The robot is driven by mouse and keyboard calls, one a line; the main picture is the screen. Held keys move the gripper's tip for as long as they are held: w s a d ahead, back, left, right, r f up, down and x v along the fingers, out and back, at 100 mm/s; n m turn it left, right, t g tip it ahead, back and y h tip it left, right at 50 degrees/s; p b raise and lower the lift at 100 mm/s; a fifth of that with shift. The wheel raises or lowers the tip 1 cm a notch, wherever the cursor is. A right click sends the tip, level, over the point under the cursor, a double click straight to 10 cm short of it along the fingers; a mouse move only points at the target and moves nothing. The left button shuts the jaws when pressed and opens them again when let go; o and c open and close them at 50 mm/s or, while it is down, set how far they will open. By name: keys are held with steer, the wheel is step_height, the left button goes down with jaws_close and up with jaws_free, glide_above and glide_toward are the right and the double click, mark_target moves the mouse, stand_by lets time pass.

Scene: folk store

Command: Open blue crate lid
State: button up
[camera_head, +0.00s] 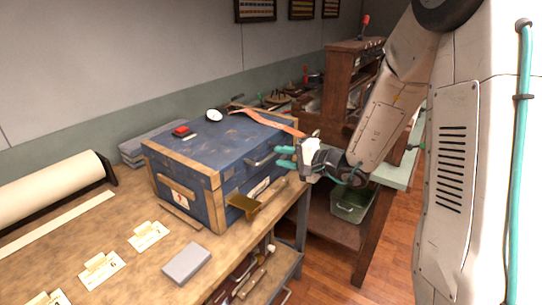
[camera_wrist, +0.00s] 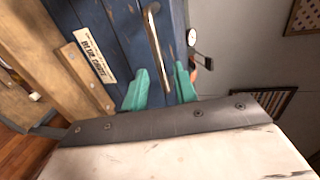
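The blue crate (camera_head: 215,150) with wooden edging stands on the workbench, its lid (camera_head: 222,135) down. A metal bar handle (camera_head: 262,161) is on the crate's side facing my gripper. My gripper (camera_head: 281,157) has teal fingers and is close to this handle, at the crate's right. In the wrist view, the fingers (camera_wrist: 162,85) are apart, with the handle (camera_wrist: 155,42) running down to the gap between them. I cannot tell whether they touch it. A paper label (camera_wrist: 95,55) shows on the blue face beside the handle.
A round white gauge (camera_head: 214,115), a red object (camera_head: 181,131) and an orange strap (camera_head: 268,121) lie on the lid. A brass-coloured piece (camera_head: 243,205) juts from the crate's front. A grey block (camera_head: 187,263) and cards lie on the bench (camera_head: 95,225). A wooden cabinet (camera_head: 345,85) stands behind.

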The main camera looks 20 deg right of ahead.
mark_target(272, 155)
steer(key=shift+x, duration=2.35)
jaws_close()
steer(key=shift+r, duration=0.15)
